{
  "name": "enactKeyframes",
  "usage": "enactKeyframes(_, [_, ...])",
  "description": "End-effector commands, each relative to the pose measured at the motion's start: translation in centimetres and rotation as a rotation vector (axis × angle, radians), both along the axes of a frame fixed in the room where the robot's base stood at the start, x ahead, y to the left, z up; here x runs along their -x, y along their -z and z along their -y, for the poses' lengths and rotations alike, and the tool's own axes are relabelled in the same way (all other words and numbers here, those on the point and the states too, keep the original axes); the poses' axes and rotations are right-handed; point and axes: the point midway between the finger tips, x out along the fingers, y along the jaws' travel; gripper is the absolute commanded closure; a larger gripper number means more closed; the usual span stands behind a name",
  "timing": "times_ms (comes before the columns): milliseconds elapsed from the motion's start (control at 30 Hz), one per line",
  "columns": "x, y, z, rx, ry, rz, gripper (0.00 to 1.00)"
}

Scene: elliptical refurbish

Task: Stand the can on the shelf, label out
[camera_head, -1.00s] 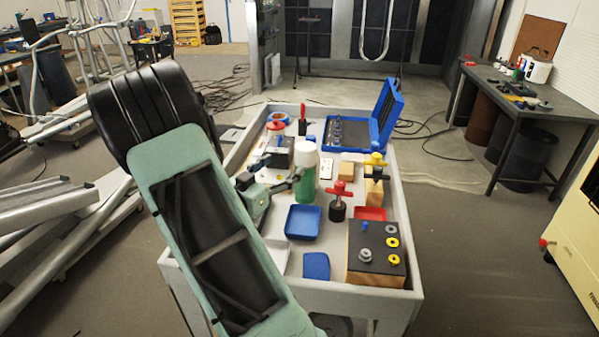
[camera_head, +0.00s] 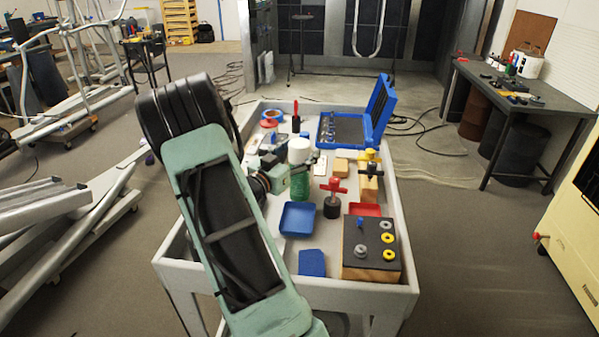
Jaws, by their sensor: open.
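The likely can is a green cylinder with a white top (camera_head: 299,152), standing upright on the grey cart (camera_head: 408,262) near its middle. No label can be made out on it. My arm hides part of the gripper, and I cannot tell whether the fingers touch the can. I cannot pick out a shelf in this view.
A blue tray (camera_head: 298,219), a red-handled part (camera_head: 334,188), a wooden block with a dark top (camera_head: 371,245) and an open blue case (camera_head: 345,130) crowd the cart. A workbench (camera_head: 520,95) stands at the right.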

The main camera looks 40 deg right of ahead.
Motion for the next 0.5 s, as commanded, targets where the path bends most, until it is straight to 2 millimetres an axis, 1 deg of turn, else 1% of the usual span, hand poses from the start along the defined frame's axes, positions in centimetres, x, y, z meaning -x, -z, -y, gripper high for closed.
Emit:
enactKeyframes(233, [-0.08, 0.02, 0.13, -0.001, -0.002, -0.001, 0.33])
enactKeyframes(500, [-0.08, 0.02, 0.10, -0.001, -0.001, 0.000, 0.62])
